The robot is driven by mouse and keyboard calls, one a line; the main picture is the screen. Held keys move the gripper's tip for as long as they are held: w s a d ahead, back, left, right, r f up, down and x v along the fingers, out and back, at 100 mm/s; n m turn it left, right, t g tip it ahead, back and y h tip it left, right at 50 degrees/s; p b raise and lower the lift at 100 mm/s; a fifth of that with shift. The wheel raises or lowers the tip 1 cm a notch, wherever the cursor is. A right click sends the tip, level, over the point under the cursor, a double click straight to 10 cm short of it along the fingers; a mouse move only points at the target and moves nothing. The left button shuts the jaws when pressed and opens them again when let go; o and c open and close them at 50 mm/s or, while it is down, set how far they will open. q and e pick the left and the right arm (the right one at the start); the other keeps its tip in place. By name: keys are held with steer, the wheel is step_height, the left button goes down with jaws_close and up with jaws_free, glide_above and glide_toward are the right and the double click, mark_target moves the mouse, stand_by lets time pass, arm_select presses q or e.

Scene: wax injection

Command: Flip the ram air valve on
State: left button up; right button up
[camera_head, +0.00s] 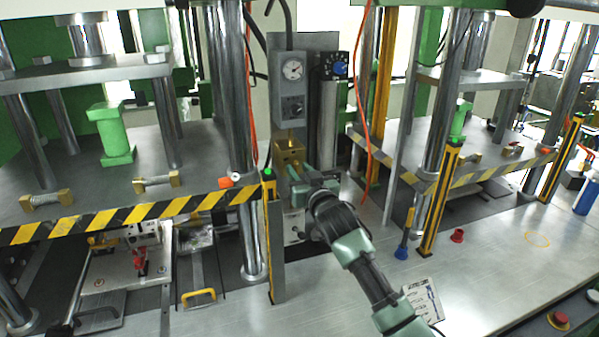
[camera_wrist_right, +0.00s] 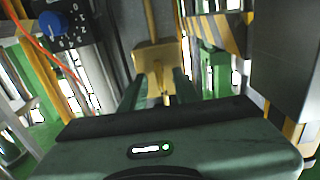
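A brass valve block (camera_head: 288,150) is mounted low on the centre panel, below a grey gauge box. I take it for the ram air valve. It also shows in the right wrist view (camera_wrist_right: 152,57), with a narrow brass part pointing toward my gripper. My right gripper (camera_head: 295,184) is just in front of and below the block. In the wrist view its two green fingers (camera_wrist_right: 158,90) are apart, one on each side of the narrow brass part. I cannot tell whether they touch it. The valve's lever position is unclear. My left gripper is not in view.
A gauge box (camera_head: 292,78) and a blue-knobbed dial (camera_head: 340,68) sit above the valve. A yellow-black post (camera_head: 269,235) stands close left of my right gripper. Striped press tables flank both sides. A blue-handled tool (camera_head: 403,245) and a red piece (camera_head: 457,235) are on the right bench.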

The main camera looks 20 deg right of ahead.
steer(key=shift+s+f, duration=0.15)
steer(key=shift+s, duration=0.35)
steer(key=s+b, duration=0.2)
steer(key=s, duration=0.5)
steer(key=shift+d+b, duration=0.15)
steer(key=shift+b, duration=0.15)
